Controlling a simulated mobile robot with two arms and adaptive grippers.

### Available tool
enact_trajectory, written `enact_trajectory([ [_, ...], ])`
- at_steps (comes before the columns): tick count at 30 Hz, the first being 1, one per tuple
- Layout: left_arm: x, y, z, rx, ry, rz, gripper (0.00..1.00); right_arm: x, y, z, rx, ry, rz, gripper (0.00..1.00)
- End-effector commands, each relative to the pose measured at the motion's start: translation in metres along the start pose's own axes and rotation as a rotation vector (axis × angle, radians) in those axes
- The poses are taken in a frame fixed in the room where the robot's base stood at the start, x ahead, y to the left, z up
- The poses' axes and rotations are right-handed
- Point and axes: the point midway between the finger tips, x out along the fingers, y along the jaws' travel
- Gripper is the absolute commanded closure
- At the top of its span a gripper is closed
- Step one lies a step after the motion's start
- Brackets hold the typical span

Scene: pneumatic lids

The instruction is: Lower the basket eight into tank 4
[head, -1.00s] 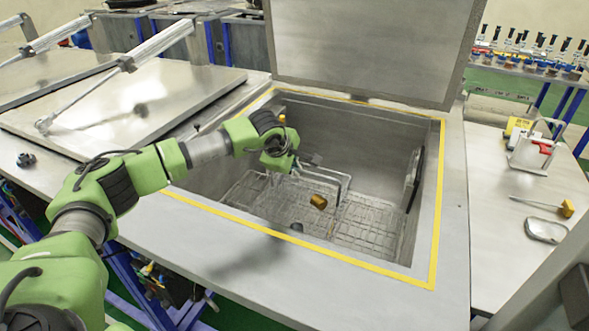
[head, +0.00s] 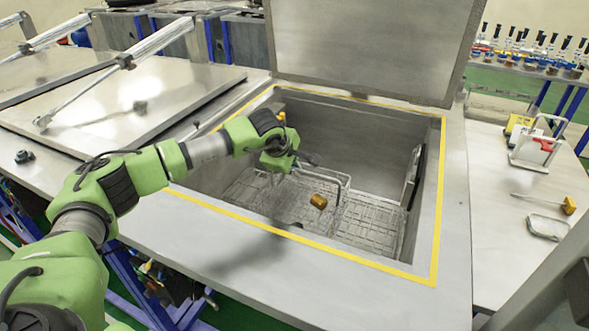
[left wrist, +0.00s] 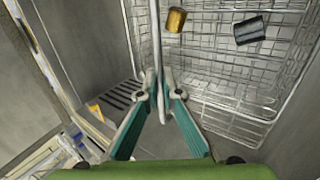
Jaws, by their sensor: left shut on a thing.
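The open tank (head: 437,205) has a yellow-edged rim and a raised lid (head: 365,50). The wire basket (head: 372,222) is inside the tank, with its handle (head: 345,183) standing up. In the left wrist view the basket's mesh (left wrist: 228,78) fills the upper right, with a brass-coloured part (left wrist: 175,20) and a dark cylinder (left wrist: 251,30) in it. My left gripper (head: 285,172) is inside the tank opening. In the left wrist view its fingers (left wrist: 158,100) are shut on the handle bar. The gap under the basket cannot be judged. My right gripper is not in view.
A closed lid (head: 120,115) with a gas strut lies to the left. On the right bench are a white rack (head: 533,150), a yellow-handled tool (head: 568,206) and a small tray (head: 547,227). The tank's walls stand close around the basket.

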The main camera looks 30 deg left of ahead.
Motion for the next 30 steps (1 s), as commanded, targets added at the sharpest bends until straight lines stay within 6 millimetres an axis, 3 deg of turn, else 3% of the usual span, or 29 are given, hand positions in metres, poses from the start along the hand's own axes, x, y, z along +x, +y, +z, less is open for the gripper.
enact_trajectory([
  [1,-0.003,0.005,0.001,-0.002,-0.004,0.011,1.00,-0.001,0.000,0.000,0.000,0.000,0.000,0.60],
  [4,-0.003,0.005,0.001,-0.002,-0.003,0.010,0.75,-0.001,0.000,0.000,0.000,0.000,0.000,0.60],
  [13,0.002,-0.004,-0.001,0.002,0.003,-0.007,0.75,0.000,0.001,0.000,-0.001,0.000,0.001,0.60],
  [17,-0.005,-0.001,0.000,0.001,0.000,-0.003,0.75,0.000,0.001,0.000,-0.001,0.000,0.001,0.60],
  [30,-0.092,0.002,0.000,0.000,-0.001,0.006,0.75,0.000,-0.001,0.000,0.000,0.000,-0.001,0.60],
])
